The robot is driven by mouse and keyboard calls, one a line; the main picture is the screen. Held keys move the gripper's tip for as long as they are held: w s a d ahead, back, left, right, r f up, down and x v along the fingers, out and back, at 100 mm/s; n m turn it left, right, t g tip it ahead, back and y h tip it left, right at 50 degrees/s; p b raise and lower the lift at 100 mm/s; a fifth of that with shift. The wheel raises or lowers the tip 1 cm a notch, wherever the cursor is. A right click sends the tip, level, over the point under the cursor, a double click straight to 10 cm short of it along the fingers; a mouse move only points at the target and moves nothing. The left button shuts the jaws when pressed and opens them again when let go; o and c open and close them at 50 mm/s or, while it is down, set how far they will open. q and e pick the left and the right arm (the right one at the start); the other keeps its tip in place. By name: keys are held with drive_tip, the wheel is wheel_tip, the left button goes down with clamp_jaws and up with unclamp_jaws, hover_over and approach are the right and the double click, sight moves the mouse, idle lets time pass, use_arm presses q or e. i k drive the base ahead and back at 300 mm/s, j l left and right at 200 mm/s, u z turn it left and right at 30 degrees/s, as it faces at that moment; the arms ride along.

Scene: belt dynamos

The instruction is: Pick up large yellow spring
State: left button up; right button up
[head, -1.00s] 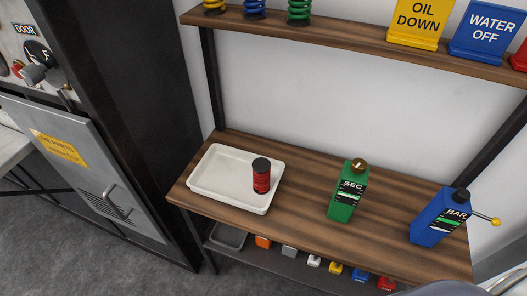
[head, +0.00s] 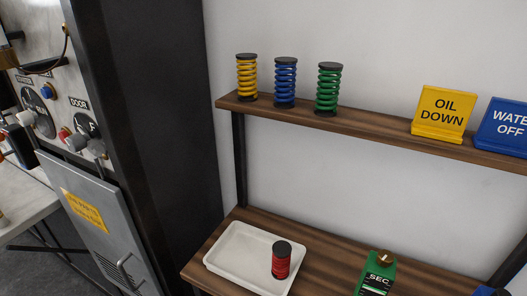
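A large yellow spring (head: 247,79) with black end caps stands upright at the left end of the wooden upper shelf (head: 370,134). A blue spring (head: 285,83) and a green spring (head: 327,89) of like size stand in a row to its right, with small gaps between them. A smaller red spring (head: 281,261) with a black cap stands in the white tray (head: 228,278) on the lower wooden shelf. Neither of my grippers shows in the head view.
A yellow OIL DOWN sign (head: 443,112) and a blue WATER OFF sign (head: 503,128) stand further right on the upper shelf. A green SEC bottle (head: 377,273) stands below. A dark cabinet (head: 150,110) rises left of the shelves.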

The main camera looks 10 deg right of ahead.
sight(246, 93)
drive_tip(key=i+j+z, duration=0.1)
drive_tip(key=j+z, duration=0.2)
drive_tip(key=j, duration=0.55)
drive_tip(key=j+z, duration=0.3)
drive_tip(key=j, duration=0.55)
